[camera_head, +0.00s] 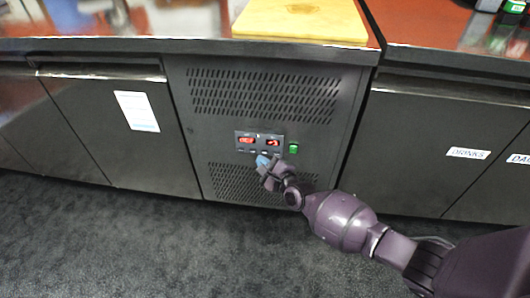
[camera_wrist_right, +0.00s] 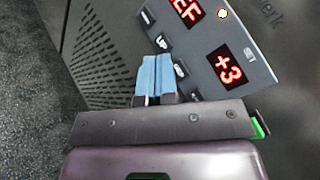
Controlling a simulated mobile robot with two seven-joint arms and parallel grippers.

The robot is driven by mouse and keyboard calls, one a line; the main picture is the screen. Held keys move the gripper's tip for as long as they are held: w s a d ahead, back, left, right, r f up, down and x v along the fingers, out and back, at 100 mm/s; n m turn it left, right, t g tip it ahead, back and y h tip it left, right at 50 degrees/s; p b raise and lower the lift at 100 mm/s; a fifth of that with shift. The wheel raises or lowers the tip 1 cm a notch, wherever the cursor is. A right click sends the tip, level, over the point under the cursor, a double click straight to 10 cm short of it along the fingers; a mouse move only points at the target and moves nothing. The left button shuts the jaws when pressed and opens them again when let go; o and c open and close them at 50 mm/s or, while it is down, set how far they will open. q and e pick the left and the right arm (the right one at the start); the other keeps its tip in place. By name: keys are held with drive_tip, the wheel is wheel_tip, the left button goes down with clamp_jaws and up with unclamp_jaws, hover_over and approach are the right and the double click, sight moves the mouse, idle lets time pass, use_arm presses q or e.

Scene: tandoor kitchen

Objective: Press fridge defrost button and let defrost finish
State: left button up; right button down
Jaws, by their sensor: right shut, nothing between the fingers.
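The fridge's control panel (camera_head: 258,136) sits on the dark metal front between two vent grilles, with two red displays. In the right wrist view the panel (camera_wrist_right: 205,45) fills the upper right. One display (camera_wrist_right: 187,11) shows "EF", cut off at the frame edge; the other (camera_wrist_right: 229,67) reads "+3". A small indicator light (camera_wrist_right: 222,13) is lit. Small buttons run along the panel's edge, one labelled "UP" (camera_wrist_right: 163,42). My right gripper (camera_head: 264,162) is shut and empty, its blue fingertips (camera_wrist_right: 156,66) at the panel's button edge. I cannot tell whether they touch a button.
A green switch (camera_head: 293,149) is right of the panel. A yellow board (camera_head: 300,20) lies on the counter above. Closed cabinet doors stand on both sides, the right one with a "DRINKS" label (camera_head: 468,153). The grey floor (camera_head: 150,250) in front is clear.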

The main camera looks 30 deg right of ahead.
use_arm(q)
drive_tip(key=shift+s+f, duration=0.25)
drive_tip(key=shift+f, duration=0.1)
use_arm(e)
drive_tip(key=shift+f, duration=0.15)
use_arm(q)
drive_tip(key=shift+w+r+p, duration=0.35)
drive_tip(key=shift+r+p, duration=0.1)
drive_tip(key=shift+r, duration=0.2)
drive_tip(key=shift+w+r+p, duration=0.35)
drive_tip(key=shift+r+p, duration=0.1)
drive_tip(key=shift+r, duration=0.15)
use_arm(e)
drive_tip(key=s+a, duration=0.1)
drive_tip(key=s, duration=0.1)
drive_tip(key=s+a, duration=0.2)
drive_tip(key=shift+s, duration=0.1)
use_arm(q)
drive_tip(key=shift+t, duration=0.3)
drive_tip(key=shift+a, duration=0.1)
use_arm(e)
drive_tip(key=shift+d, duration=0.1)
